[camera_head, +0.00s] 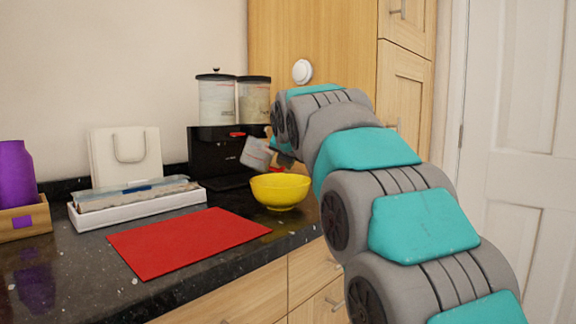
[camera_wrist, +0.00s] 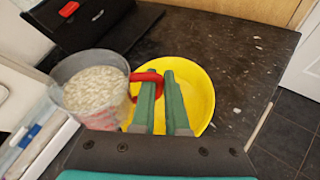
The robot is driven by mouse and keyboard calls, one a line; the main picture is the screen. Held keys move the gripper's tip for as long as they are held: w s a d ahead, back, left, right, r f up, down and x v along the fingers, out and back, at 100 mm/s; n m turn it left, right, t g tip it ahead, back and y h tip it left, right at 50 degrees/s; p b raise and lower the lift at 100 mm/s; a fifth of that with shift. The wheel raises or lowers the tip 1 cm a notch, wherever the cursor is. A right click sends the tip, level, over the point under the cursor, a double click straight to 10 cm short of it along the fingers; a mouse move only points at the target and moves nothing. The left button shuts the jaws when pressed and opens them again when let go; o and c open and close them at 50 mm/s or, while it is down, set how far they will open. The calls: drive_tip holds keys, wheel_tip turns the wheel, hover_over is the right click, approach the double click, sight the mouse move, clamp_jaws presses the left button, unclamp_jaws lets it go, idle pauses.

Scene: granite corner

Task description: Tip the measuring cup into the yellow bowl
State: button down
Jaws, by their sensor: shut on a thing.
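The measuring cup (camera_head: 256,154) is clear with a red handle and is held in the air at the back left of the yellow bowl (camera_head: 280,192). In the wrist view the measuring cup (camera_wrist: 97,92) is filled with pale grains, and its red handle sits between the green fingers of my gripper (camera_wrist: 160,82). My gripper is shut on that handle. The cup looks tilted in the head view. The yellow bowl also shows in the wrist view (camera_wrist: 201,82), beneath my fingers, its middle partly hidden by them. The bowl stands upright on the dark counter.
A red mat (camera_head: 187,242) lies in front left of the bowl. A black appliance (camera_head: 222,155) stands behind, with two clear canisters (camera_head: 216,101) above it. A white tray (camera_head: 138,207) with packets lies left. The counter's front edge is close to the bowl.

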drive_tip(key=shift+p, duration=0.3)
drive_tip(key=shift+s+a, duration=0.1)
drive_tip(key=shift+m+y+p, duration=0.4)
drive_tip(key=shift+p, duration=0.1)
drive_tip(key=shift+a+f, duration=0.1)
drive_tip(key=shift+f, duration=0.05)
drive_tip(key=shift+g, duration=0.3)
drive_tip(key=shift+s+a+f+m+y, duration=0.2)
drive_tip(key=shift+f+m+y, duration=0.15)
drive_tip(key=shift+m+y, duration=0.15)
drive_tip(key=shift+a+f+m+g+y, duration=0.25)
drive_tip(key=shift+f+m+g+y, duration=0.05)
drive_tip(key=shift+m, duration=0.1)
idle(0.7)
